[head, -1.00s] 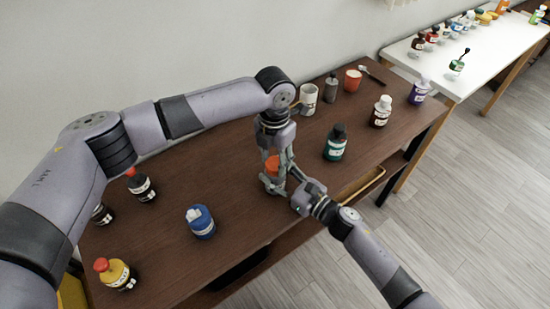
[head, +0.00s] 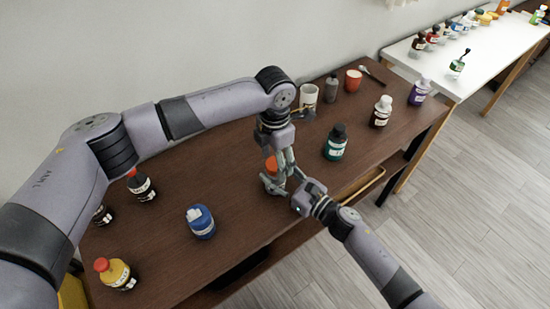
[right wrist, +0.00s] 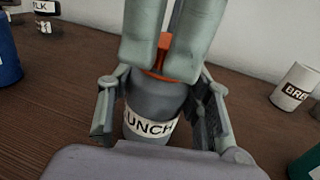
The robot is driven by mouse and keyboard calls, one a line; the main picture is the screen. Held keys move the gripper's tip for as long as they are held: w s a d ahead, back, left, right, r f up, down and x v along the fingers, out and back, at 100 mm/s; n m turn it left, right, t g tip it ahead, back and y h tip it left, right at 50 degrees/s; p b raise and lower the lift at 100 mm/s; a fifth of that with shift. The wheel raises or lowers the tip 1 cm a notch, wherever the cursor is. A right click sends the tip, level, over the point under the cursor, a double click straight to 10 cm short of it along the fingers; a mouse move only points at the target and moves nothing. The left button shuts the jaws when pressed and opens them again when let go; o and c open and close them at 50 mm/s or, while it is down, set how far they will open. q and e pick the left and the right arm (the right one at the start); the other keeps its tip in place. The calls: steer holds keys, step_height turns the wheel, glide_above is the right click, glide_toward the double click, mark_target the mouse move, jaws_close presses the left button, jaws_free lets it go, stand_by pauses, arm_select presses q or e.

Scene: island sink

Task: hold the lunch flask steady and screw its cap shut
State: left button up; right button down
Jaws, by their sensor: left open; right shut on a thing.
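The lunch flask (right wrist: 155,100) is grey with a white label on which "UNCH" can be read. It stands upright on the brown table, and my right gripper (head: 275,185) is shut around its body. Its orange cap (head: 271,164) is on top; in the right wrist view the cap (right wrist: 163,50) shows between the left gripper's fingers. My left gripper (head: 279,160) points down from above with its fingers open on either side of the cap. The fingers hide much of the cap, so I cannot tell its contact with the flask rim.
A blue bottle (head: 201,222) stands to the left and a dark green bottle (head: 335,143) to the right. A white mug (head: 308,96), a grey bottle (head: 331,88) and a red cup (head: 353,80) stand at the back.

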arm_select(q)
steer(key=shift+r, duration=2.3)
steer(key=shift+c, duration=0.5)
